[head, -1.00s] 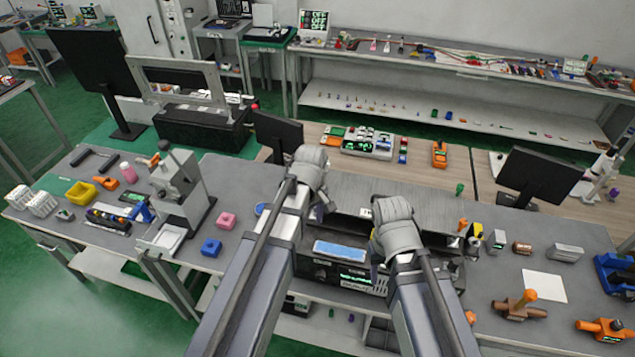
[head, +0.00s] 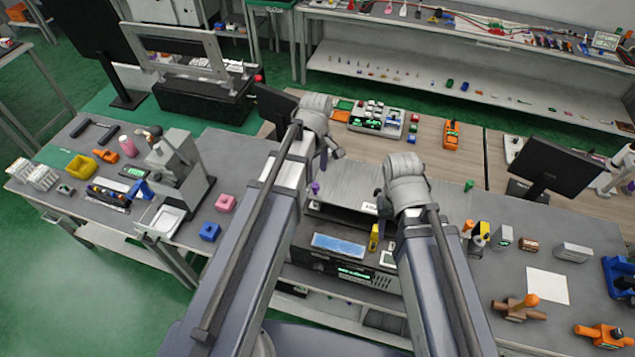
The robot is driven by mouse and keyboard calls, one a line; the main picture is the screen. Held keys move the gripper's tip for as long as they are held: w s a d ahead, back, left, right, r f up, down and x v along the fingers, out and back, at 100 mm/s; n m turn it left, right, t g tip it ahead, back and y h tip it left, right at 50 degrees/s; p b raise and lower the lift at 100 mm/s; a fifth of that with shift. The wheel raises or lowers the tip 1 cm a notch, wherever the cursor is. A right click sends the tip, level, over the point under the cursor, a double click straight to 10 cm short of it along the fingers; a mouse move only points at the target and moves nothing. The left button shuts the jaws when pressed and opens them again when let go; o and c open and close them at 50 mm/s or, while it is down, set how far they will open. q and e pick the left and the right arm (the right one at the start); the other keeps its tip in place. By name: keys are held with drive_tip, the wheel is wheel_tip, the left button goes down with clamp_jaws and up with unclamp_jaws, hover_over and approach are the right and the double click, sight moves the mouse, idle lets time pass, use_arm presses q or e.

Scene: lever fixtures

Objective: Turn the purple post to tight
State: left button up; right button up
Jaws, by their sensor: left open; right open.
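A small purple post (head: 315,188) stands at the left end of the grey ridged surface in the middle of the bench, beside my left forearm. Its lower part and any tight marking cannot be made out. My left gripper (head: 331,157) is open and hangs just above and to the right of the post, apart from it as far as I can see. My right gripper (head: 383,205) is open over the right part of the ridged surface, well away from the post. Its fingers are mostly hidden behind its wrist.
A device with a blue screen (head: 340,243) sits below the ridged surface, with a yellow part (head: 374,237) beside it. A black monitor (head: 545,167) stands at the right. Pink (head: 225,202) and blue (head: 210,231) blocks lie left of my arms.

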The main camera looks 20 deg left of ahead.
sight(317, 186)
use_arm(q)
drive_tip(key=shift+f+b, duration=3.8)
drive_tip(key=shift+f, duration=0.15)
drive_tip(key=shift+r, duration=0.1)
drive_tip(key=shift+c, duration=0.3)
clamp_jaws()
